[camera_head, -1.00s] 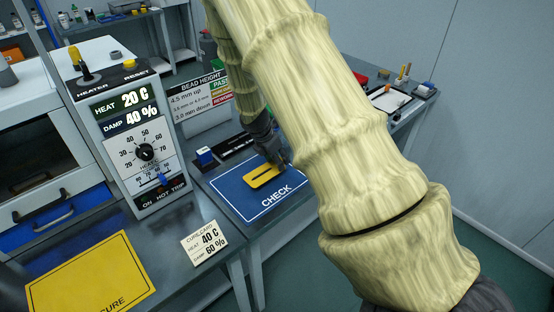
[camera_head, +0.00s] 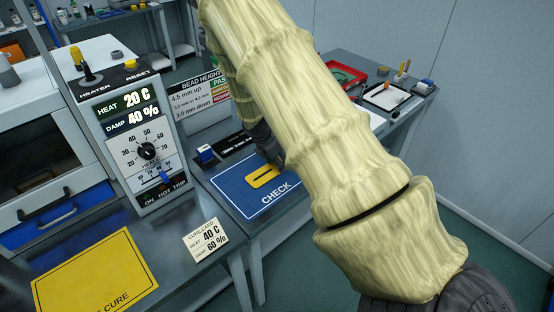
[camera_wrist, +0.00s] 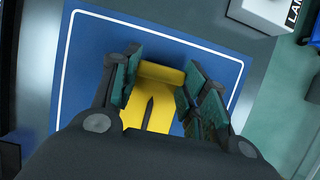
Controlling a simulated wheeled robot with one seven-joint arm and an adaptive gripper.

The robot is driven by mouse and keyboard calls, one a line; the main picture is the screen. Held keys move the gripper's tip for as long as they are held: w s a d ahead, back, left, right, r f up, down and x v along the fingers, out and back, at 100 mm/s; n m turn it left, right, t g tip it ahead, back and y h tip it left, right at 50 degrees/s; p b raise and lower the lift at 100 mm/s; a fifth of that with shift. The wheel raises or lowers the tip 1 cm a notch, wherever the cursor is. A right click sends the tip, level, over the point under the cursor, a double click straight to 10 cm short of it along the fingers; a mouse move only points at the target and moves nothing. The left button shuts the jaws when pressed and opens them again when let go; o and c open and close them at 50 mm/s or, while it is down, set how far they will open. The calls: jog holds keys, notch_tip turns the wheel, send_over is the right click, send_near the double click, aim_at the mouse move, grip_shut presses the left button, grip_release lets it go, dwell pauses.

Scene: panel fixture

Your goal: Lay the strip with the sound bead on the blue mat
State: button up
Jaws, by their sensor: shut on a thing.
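The blue mat (camera_head: 242,192), marked CHECK, lies on the bench right of the control box; it fills much of the wrist view (camera_wrist: 85,75). A yellow strip (camera_head: 266,178) with a dark line along it is at the mat's upper part; it also shows in the wrist view (camera_wrist: 158,76). My gripper (camera_wrist: 156,90) is shut on this strip, a finger on each side. In the head view my gripper (camera_head: 274,160) is partly hidden behind my arm. I cannot tell whether the strip touches the mat, nor the state of its bead.
A control box (camera_head: 137,130) reads HEAT 20 C and DAMP 40 %. A cure card (camera_head: 205,240) lists 40 C and 60 %. A yellow CURE mat (camera_head: 95,275) lies front left. A bead height sign (camera_head: 200,100) stands behind the blue mat. A red tray (camera_head: 347,74) is farther right.

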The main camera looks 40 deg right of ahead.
aim_at(268, 172)
jog(key=shift+f, duration=0.15)
jog(key=o, duration=1.1)
jog(key=shift+r, duration=0.2)
jog(key=shift+b+v, duration=1.4)
jog(key=shift+v, duration=4.55)
